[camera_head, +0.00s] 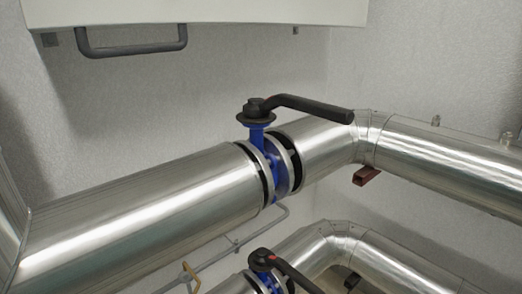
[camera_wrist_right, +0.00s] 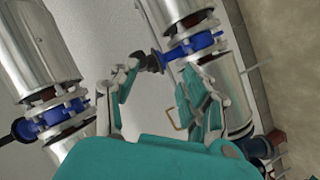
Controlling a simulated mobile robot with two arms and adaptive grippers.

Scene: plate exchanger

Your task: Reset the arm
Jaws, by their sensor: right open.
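My right gripper (camera_wrist_right: 162,82) is in the right wrist view only, its teal fingers spread apart with nothing held between them. A blue valve (camera_wrist_right: 195,47) on a silver pipe lies beyond the fingertips, its dark stem end close to the left finger in the picture; I cannot tell whether they touch. A second blue valve (camera_wrist_right: 56,119) is at the left of that view. In the head view, a blue valve (camera_head: 270,165) with a black lever (camera_head: 310,106) sits on the upper pipe, the lever pointing right. No arm shows there, and my left gripper is in neither view.
The large silver pipe (camera_head: 140,215) crosses the head view. A lower pipe carries another blue valve (camera_head: 264,264) with a black lever. A white cabinet (camera_head: 210,10) with a grey handle (camera_head: 130,47) hangs above. The bare wall is between.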

